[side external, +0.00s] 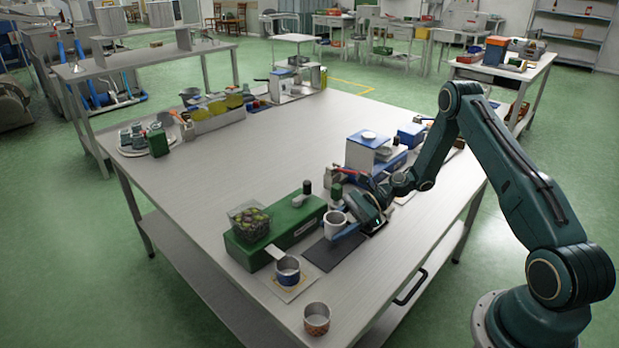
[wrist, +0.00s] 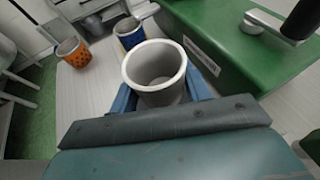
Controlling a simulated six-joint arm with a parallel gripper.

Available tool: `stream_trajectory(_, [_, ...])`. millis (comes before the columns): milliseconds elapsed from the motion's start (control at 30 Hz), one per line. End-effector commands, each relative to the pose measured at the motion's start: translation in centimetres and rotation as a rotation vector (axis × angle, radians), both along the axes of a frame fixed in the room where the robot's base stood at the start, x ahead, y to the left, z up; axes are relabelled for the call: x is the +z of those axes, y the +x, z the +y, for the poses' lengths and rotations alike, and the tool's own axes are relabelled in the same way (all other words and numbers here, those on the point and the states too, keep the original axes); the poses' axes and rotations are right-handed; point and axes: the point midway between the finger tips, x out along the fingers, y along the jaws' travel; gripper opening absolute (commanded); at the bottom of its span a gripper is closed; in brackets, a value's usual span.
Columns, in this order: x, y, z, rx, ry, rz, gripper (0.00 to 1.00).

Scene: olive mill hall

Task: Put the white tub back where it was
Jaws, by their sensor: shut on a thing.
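The white tub (side external: 335,222) is an open, empty cup-shaped vessel; in the wrist view (wrist: 156,70) its rim faces the camera. My gripper (side external: 352,228) is shut on it, with a blue finger on either side in the wrist view (wrist: 160,100). The tub is over or at the far edge of a dark mat (side external: 325,256), beside the green box. I cannot tell whether its base touches the surface.
A long green box (side external: 285,228) carries a clear basket of olives (side external: 250,222). A blue tub (side external: 288,270) on a pale card and an orange patterned cup (side external: 317,319) stand nearer the front. A white-and-blue device (side external: 366,152) stands behind my gripper. The table's middle (side external: 250,155) is clear.

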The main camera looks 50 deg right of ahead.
Motion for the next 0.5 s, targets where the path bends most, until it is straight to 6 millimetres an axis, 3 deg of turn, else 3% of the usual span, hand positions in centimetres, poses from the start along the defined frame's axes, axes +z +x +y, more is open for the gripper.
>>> stream_trajectory(300, [-3.0, 0.0, 0.0, -0.001, 0.001, 0.002, 0.23])
stream_trajectory(500, [-3.4, 0.0, 0.0, -0.001, -0.001, 0.0, 0.23])
